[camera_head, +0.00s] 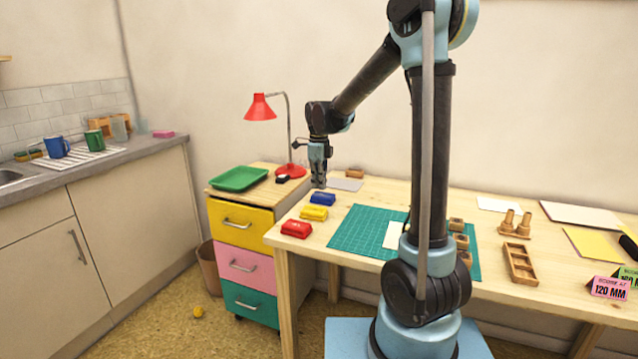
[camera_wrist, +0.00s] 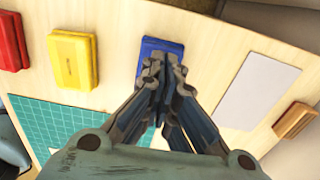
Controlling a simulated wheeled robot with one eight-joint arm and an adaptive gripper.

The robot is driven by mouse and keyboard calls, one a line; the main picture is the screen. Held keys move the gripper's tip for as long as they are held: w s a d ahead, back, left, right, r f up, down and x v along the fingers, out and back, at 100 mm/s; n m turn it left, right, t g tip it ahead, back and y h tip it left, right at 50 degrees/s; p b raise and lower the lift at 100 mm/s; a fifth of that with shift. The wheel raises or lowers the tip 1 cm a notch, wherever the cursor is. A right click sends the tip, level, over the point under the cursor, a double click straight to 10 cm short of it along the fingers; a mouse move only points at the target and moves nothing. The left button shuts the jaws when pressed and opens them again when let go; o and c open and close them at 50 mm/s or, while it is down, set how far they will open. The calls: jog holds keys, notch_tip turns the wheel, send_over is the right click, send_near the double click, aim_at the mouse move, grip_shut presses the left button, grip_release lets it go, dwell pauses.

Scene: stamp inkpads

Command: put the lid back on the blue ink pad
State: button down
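The blue ink pad (camera_head: 322,199) lies on the table near its left end, behind the yellow one. In the wrist view the blue ink pad (camera_wrist: 162,45) is partly hidden behind my fingertips. I cannot tell whether its lid is on, and I see no separate blue lid. My gripper (camera_head: 319,185) points down over the table, behind the blue pad in the head view. In the wrist view my gripper (camera_wrist: 162,70) has its fingers together, with nothing clearly held between them.
A yellow pad (camera_head: 314,213) and a red pad (camera_head: 296,229) lie in front of the blue one. A flat grey plate (camera_wrist: 257,90) and a wooden block (camera_wrist: 294,121) lie to its right. A green cutting mat (camera_head: 352,232) and a red lamp (camera_head: 290,170) are nearby.

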jog(key=shift+f, duration=1.05)
jog(key=shift+r, duration=3.5)
